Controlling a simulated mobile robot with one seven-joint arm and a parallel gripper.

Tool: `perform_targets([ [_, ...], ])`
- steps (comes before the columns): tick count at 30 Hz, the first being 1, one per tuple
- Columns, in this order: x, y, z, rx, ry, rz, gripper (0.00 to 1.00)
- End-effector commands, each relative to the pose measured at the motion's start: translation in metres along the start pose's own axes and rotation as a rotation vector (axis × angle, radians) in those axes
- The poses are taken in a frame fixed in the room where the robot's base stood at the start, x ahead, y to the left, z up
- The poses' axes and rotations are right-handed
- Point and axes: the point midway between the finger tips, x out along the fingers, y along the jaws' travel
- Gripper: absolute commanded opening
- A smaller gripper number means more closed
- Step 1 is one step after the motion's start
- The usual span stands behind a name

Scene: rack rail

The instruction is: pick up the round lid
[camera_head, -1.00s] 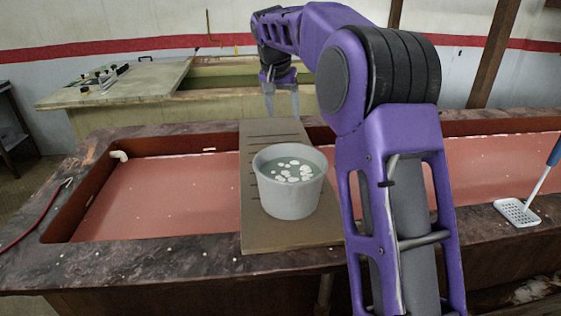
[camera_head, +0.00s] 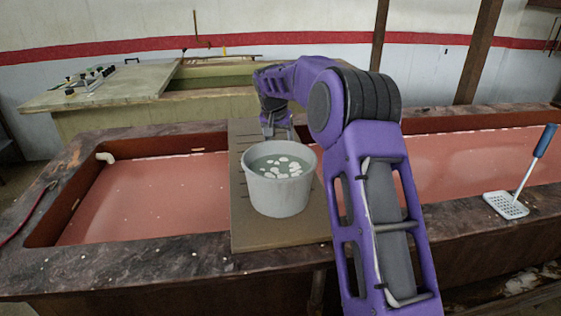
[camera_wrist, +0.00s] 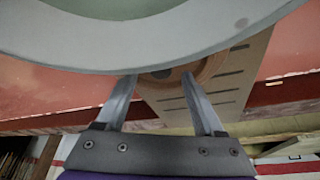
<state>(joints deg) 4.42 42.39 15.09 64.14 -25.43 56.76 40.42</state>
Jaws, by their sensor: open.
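A round brown lid (camera_wrist: 208,66) lies on the slotted board (camera_wrist: 232,88) in the wrist view, partly hidden by the rim of the pale grey bucket. A dark spot, perhaps its knob, shows between my fingertips. My gripper (camera_wrist: 158,77) is open, its two fingers apart and pointing toward the lid; I cannot tell whether they touch it. In the head view my gripper (camera_head: 278,130) is just behind the bucket (camera_head: 280,190), fingertips hidden. The lid is not visible there.
The bucket holds greenish liquid with several white pieces and stands on the board (camera_head: 255,232), which bridges a red-floored trough (camera_head: 140,200). A pale table (camera_head: 110,88) stands behind.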

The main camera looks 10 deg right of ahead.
Motion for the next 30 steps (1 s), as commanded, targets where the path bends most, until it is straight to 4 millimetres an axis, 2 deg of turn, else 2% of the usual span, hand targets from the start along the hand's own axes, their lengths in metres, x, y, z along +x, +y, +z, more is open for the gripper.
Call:
perform_targets([
  [1,0.0097,-0.0006,0.0012,0.000,-0.003,0.000,0.70],
  [3,0.0161,-0.0010,0.0007,0.000,-0.001,-0.002,0.70],
  [10,0.0178,-0.0010,0.0000,0.000,0.001,-0.002,0.70],
  [11,0.0178,-0.0009,0.0000,0.000,0.001,-0.002,0.66],
  [22,0.0178,-0.0008,0.0002,0.000,0.000,-0.001,0.00],
  [30,0.0178,-0.0007,0.0004,0.000,0.000,-0.001,0.00],
])
